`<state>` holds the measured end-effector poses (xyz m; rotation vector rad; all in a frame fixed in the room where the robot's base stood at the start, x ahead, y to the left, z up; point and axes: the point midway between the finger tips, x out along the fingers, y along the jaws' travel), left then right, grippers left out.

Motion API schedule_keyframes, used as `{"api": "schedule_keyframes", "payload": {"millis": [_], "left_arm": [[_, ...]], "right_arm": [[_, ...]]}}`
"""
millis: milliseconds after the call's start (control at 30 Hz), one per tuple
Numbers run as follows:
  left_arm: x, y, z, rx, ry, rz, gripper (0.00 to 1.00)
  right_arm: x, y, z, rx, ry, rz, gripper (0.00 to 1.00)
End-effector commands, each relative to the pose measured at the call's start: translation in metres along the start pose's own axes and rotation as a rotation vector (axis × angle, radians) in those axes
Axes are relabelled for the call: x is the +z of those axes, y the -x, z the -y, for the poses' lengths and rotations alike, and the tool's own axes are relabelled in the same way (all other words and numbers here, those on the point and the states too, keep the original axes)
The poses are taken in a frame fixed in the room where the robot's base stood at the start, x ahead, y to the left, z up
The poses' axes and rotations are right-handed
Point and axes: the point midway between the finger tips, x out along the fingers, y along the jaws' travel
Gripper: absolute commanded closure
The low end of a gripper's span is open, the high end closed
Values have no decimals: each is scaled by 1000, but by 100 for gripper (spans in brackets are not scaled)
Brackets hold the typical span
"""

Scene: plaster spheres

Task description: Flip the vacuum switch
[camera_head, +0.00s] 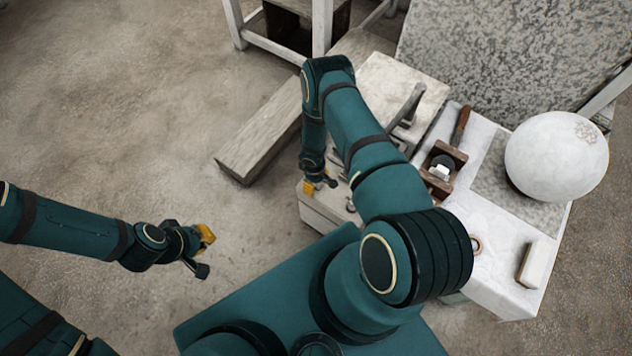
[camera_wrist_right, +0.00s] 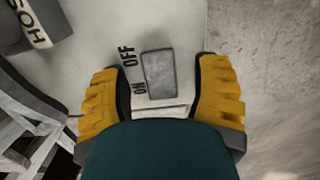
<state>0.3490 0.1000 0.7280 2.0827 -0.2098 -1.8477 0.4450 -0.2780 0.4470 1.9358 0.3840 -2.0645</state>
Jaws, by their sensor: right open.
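The vacuum switch (camera_wrist_right: 158,74) is a grey rectangular plate on a pale surface in the right wrist view, with "OFF" and "ON" lettering on its left. A light strip lies just below it. My right gripper (camera_wrist_right: 160,90) is open, with its yellow fingers on either side of the switch; I cannot tell whether they touch the surface. In the head view my right gripper (camera_head: 320,185) is over a pale box (camera_head: 325,217), partly hidden by my arm. The switch cannot be made out there. My left gripper (camera_head: 204,252) is open and empty, over bare floor.
A white table (camera_head: 500,285) on the right holds a large plaster sphere (camera_head: 556,156), a wooden plane (camera_head: 443,168) and a brush-like block (camera_head: 532,263). A wooden beam (camera_head: 262,140) lies behind my right gripper. The floor at left is clear.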

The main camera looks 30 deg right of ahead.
Motion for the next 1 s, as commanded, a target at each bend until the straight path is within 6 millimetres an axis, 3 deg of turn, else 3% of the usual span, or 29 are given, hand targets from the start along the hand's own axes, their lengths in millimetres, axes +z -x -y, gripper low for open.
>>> {"api": "schedule_keyframes", "payload": {"millis": [167, 600, 800, 1000], "left_arm": [[0, 0, 0, 0, 0, 0, 100], [0, 0, 0, 0, 0, 0, 100], [0, 0, 0, 0, 0, 0, 100], [0, 0, 0, 0, 0, 0, 100]], "right_arm": [[-1, 13, -1, 1, 1, -1, 38], [-1, 97, -1, 1, -1, -3, 38], [0, 116, 0, 0, 0, 0, 38], [0, 120, 0, 0, 0, 0, 38]]}}
